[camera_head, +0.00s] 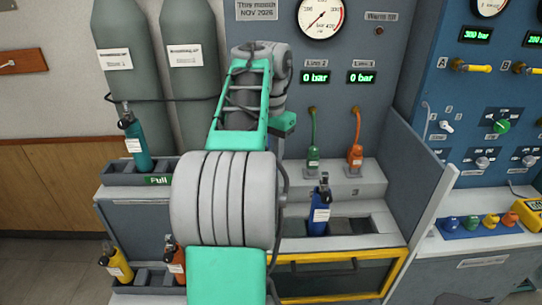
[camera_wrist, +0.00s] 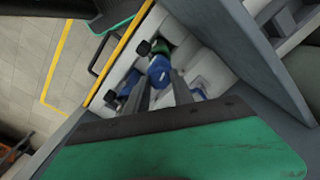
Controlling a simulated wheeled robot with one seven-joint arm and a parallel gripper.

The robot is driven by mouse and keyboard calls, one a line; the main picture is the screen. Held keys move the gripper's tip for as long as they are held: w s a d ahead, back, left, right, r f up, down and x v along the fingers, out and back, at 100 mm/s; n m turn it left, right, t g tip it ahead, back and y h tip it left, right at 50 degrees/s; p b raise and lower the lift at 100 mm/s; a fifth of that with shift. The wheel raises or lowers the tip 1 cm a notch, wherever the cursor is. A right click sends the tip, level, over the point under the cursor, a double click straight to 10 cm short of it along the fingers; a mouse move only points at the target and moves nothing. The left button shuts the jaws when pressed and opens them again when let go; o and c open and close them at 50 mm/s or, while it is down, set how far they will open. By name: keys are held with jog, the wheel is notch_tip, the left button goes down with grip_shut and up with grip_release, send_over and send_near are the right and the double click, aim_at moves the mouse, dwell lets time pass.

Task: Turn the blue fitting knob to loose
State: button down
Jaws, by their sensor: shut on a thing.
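In the wrist view, the blue fitting knob (camera_wrist: 158,68) sits at the ends of my gripper's two grey fingers. My gripper (camera_wrist: 161,77) is shut on it, one finger on each side. The knob's loose or tight marking cannot be read. In the head view, my arm hides both the gripper and the knob.
A green hose fitting (camera_head: 313,155) and an orange one (camera_head: 355,155) stand right of my arm. A blue bottle (camera_head: 320,212) stands in the bench rack below them. Grey cylinders (camera_head: 190,60) stand at the left. A grey side panel (camera_head: 415,190) bounds the bench at right.

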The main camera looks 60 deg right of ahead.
jog(key=n, duration=1.1)
jog(key=shift+n, duration=2.1)
jog(key=c, duration=1.1)
grip_release()
jog(key=shift+w, duration=0.1)
